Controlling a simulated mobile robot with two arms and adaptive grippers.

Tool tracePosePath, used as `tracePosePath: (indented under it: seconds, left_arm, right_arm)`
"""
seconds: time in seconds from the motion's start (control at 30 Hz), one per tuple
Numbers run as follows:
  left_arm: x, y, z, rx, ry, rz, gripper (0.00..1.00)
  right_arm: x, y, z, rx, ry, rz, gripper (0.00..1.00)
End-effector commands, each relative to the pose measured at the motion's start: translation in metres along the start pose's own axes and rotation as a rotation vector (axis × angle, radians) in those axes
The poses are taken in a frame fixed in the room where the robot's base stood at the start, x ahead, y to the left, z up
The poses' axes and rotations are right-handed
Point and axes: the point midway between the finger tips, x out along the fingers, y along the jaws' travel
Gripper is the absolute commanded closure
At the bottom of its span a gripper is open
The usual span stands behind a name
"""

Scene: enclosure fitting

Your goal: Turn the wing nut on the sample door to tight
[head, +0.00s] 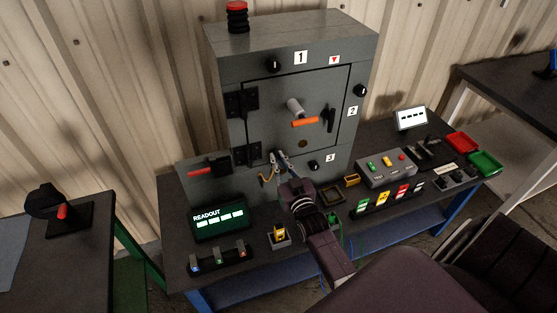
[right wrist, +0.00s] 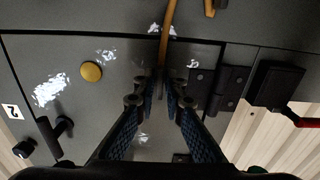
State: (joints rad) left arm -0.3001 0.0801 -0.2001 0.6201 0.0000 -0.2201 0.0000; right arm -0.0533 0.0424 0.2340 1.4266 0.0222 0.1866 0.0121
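The sample door (head: 268,125) is shut on a grey cabinet; its surface also shows upside down in the right wrist view (right wrist: 60,90). A grey cylinder with an orange bar (head: 305,122) sticks out from the door, with a black T-shaped handle (head: 328,120) right of it. I cannot tell for certain which part is the wing nut. My right gripper (head: 277,157) is in front of the door's lower left area; in the right wrist view its fingertips (right wrist: 161,92) are a little apart. A yellow strap (right wrist: 169,25) runs towards them; whether it is between them is unclear. My left gripper is not in view.
Black knobs stand by labels 1 (head: 274,65), 2 (head: 361,90) and 3 (head: 315,166). Hinges (head: 240,103) and a red-handled switch (head: 208,167) are at left. A readout (head: 220,220), button boxes (head: 386,166) and trays (head: 484,163) crowd the bench.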

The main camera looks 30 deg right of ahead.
Motion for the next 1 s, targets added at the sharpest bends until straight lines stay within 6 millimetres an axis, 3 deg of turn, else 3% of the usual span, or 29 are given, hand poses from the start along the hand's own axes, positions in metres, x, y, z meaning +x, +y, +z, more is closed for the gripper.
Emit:
tracePosePath:
  seconds: [0.13, 0.47, 0.63, 1.0]
  left_arm:
    - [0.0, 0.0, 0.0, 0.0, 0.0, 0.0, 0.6]
    - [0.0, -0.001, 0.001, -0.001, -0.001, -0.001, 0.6]
    - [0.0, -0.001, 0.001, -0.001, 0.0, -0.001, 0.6]
    - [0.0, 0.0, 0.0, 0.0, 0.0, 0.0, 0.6]
  right_arm:
    - [-0.001, 0.0, 0.002, -0.001, -0.004, 0.0, 0.74]
    - [-0.004, 0.0, 0.001, -0.001, -0.002, 0.0, 0.74]
    - [-0.026, 0.0, 0.002, -0.001, -0.004, 0.0, 0.74]
    - [-0.1, 0.0, 0.002, -0.001, -0.006, 0.0, 0.74]
